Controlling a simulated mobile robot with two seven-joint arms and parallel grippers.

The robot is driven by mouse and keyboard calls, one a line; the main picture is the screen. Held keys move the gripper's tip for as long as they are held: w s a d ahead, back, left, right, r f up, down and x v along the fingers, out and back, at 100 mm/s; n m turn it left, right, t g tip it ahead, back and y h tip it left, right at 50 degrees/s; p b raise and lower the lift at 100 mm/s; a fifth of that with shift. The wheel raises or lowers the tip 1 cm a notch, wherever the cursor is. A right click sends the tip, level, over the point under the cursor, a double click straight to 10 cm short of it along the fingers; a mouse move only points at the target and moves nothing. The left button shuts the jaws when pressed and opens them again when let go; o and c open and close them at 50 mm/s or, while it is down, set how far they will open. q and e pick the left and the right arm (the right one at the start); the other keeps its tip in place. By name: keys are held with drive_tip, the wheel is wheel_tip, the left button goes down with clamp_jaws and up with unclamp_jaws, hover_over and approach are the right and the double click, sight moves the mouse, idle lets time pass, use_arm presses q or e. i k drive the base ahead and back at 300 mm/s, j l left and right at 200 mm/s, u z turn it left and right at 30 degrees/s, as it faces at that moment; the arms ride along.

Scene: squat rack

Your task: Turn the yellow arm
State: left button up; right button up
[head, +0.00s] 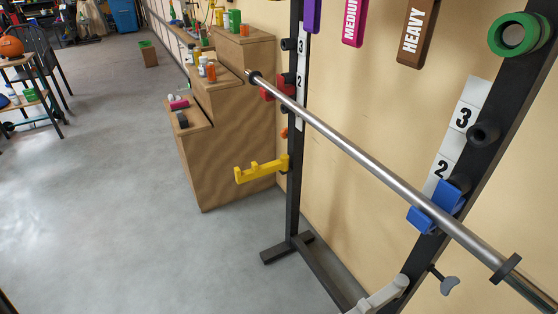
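The yellow arm (262,170) is attached low on the left black upright (294,205) of the squat rack. It sticks out to the left from the post, roughly level, with small upturned prongs along it. Its end is in front of the wooden step cabinet and is free of contact with anything I can see. Neither of my grippers shows in the head view.
A steel barbell (365,158) rests across a red holder (268,92) and a blue holder (436,208). A grey arm (385,296) is low on the right upright. The wooden step cabinet (232,140) stands behind. Open grey floor (110,200) lies to the left.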

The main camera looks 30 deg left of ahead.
sight(256, 171)
drive_tip(key=i+j+z, duration=0.1)
drive_tip(key=j+z, duration=0.35)
drive_tip(key=i+j+z, duration=0.1)
drive_tip(key=j+z, duration=0.75)
drive_tip(key=j, duration=0.4)
drive_tip(key=k+j+z, duration=0.15)
drive_tip(key=j, duration=0.65)
drive_tip(key=k+j+z, duration=0.15)
drive_tip(key=j, duration=0.25)
drive_tip(key=k+j, duration=0.1)
drive_tip(key=j, duration=0.3)
drive_tip(key=k+j, duration=0.1)
drive_tip(key=j, duration=0.35)
drive_tip(key=k+j, duration=0.15)
drive_tip(key=j, duration=0.3)
drive_tip(key=k+j, duration=0.1)
drive_tip(key=j, duration=0.35)
drive_tip(key=k, duration=0.3)
drive_tip(key=z, duration=0.05)
